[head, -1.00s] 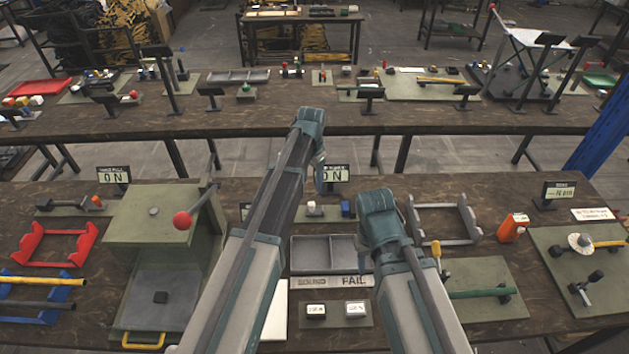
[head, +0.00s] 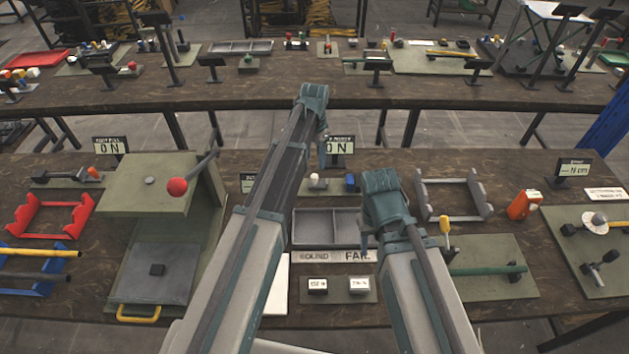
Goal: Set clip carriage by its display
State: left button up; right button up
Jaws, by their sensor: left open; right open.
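I cannot tell for sure which part is the clip carriage. A slider with a yellow handle (head: 445,226) stands by a green rod (head: 488,269) on a green plate at right of centre. A small display reading in cm (head: 574,168) stands at the back right; its digits are too small to read surely. Two other displays read ON, one at the back left (head: 110,146) and one at the back centre (head: 340,147). My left gripper (head: 322,150) is open and empty above the table's back edge. My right gripper (head: 364,242) is open and empty above the grey two-part tray (head: 326,246).
A green press (head: 150,208) with a red-knobbed lever (head: 177,187) stands at left. A grey cradle (head: 452,218), an orange bottle (head: 523,204) and a plate with rod fittings (head: 592,281) are at right. Two labelled buttons (head: 317,286) sit at the front centre.

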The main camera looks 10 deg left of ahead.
aim_at(314, 176)
pick_arm(q)
notch_tip(314, 176, down, 8)
jog(key=b, duration=0.7)
pick_arm(e)
notch_tip(314, 176, down, 8)
pick_arm(q)
grip_shut()
dwell(0.7)
